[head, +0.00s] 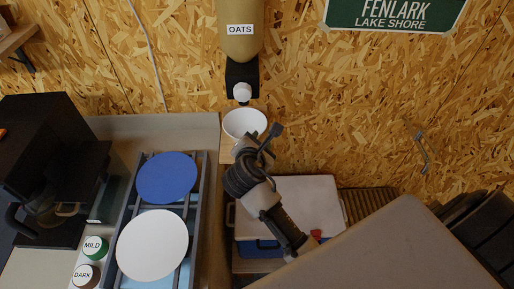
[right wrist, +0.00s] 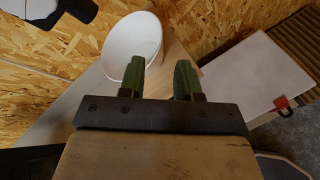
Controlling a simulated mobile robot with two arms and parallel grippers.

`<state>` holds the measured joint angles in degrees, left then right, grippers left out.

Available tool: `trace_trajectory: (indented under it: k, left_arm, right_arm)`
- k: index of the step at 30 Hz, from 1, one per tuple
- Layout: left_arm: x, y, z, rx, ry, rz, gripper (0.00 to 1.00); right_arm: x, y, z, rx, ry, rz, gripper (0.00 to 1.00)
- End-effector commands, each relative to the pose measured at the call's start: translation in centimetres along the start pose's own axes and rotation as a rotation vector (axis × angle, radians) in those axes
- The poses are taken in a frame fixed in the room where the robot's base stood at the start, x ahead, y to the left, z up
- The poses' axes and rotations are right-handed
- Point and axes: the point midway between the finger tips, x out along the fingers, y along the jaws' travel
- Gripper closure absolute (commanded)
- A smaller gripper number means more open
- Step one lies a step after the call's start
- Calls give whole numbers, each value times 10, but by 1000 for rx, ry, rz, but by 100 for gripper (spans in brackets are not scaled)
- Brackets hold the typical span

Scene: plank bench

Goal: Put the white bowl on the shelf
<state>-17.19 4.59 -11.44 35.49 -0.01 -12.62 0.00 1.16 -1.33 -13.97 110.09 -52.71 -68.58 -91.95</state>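The white bowl (head: 245,122) stands upright below the oats dispenser (head: 240,42), on a narrow wooden surface (head: 226,152). It also shows in the right wrist view (right wrist: 132,42), just beyond the left-hand finger. My right gripper (head: 261,143) is at the near side of the bowl. In the right wrist view the two green fingers of this gripper (right wrist: 160,68) are apart with nothing between them. The left-hand finger overlaps the bowl's lower edge in the picture; I cannot tell whether they touch. A wooden shelf (head: 16,38) on a dark bracket is at the upper left. My left gripper is not in view.
A cooler box with a pale lid (head: 312,203) stands right of the bowl. A rack with a blue disc (head: 167,178) and a white disc (head: 152,245) is at left. A black machine (head: 45,160) and jars labelled MILD (head: 94,248) and DARK (head: 86,275) are farther left.

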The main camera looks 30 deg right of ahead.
Motion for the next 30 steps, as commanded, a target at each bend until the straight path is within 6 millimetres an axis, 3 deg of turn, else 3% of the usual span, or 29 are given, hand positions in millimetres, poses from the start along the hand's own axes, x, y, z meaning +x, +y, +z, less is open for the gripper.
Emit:
trace_trajectory:
  k: [6, 14, 17, 19, 23, 24, 26, 27, 29, 30]
  left_arm:
    - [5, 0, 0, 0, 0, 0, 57]
    - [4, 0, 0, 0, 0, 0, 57]
    - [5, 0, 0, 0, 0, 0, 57]
    - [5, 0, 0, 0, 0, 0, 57]
    - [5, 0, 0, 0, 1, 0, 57]
    - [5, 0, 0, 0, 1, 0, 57]
    - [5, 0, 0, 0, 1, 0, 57]
    - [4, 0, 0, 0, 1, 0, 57]
    - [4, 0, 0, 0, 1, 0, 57]
    - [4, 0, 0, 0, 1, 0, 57]
  right_arm:
    - [-21, 0, 0, 0, 1, 0, 67]
    - [-22, 0, -1, 0, 2, -1, 67]
    - [-16, -7, -16, 12, 34, -4, 67]
    - [-4, -20, -45, 42, 95, -12, 67]
    - [20, -79, -133, 183, 288, -87, 67]
    - [24, -107, -164, 250, 354, -134, 67]
    - [26, -152, -205, 364, 442, -222, 67]
    - [24, -185, -230, 448, 490, -292, 67]
    - [17, -237, -262, 582, 541, -414, 67]
    - [9, -274, -280, 675, 560, -503, 67]
